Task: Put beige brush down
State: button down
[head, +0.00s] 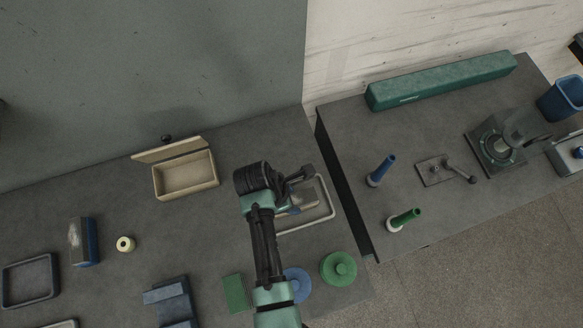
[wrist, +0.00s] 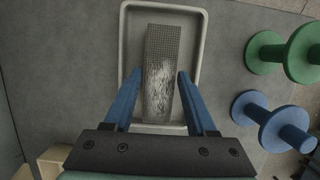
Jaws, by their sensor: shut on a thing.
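The brush (wrist: 162,45) is a long block that looks grey-beige, with a fine mesh-like patch at its far end and a streaked pale patch nearer me. My gripper (wrist: 159,76) is shut on it, with one blue finger along each long side. A shallow light-grey tray (wrist: 197,30) lies below and around the brush in the wrist view. In the head view my gripper (head: 294,210) is over the tray (head: 331,208), and part of the brush (head: 307,198) shows beside it. I cannot tell whether the brush touches the tray floor.
An open beige box (head: 186,178) stands at the back left.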

jog(key=shift+f, duration=0.15)
jog(key=shift+f, duration=0.15)
jog(key=shift+c, duration=1)
grip_release()
